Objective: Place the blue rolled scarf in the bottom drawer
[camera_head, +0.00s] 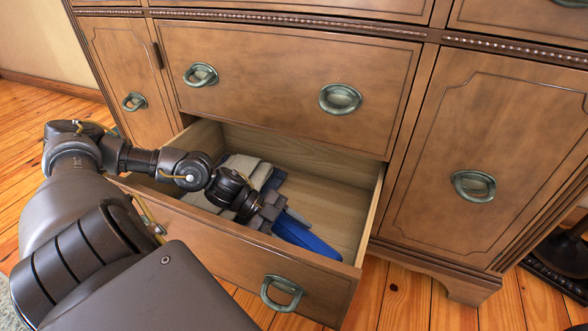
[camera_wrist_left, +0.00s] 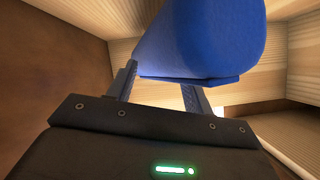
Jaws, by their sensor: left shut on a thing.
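The blue rolled scarf (camera_head: 303,236) is inside the open bottom drawer (camera_head: 325,262), toward its front right part. My left gripper (camera_head: 285,219) reaches into the drawer from the left and is shut on the scarf. In the left wrist view the scarf (camera_wrist_left: 200,40) sits between the two fingers of the left gripper (camera_wrist_left: 163,88). I cannot tell whether the scarf touches the drawer floor. My right gripper is not in view.
Folded grey and beige cloths (camera_head: 246,172) lie in the back left of the drawer, partly hidden by my arm. The drawer's right side (camera_head: 370,215) has bare floor beside the scarf. The closed upper drawer (camera_head: 285,75) is above, and a closed cabinet door (camera_head: 490,130) stands to the right.

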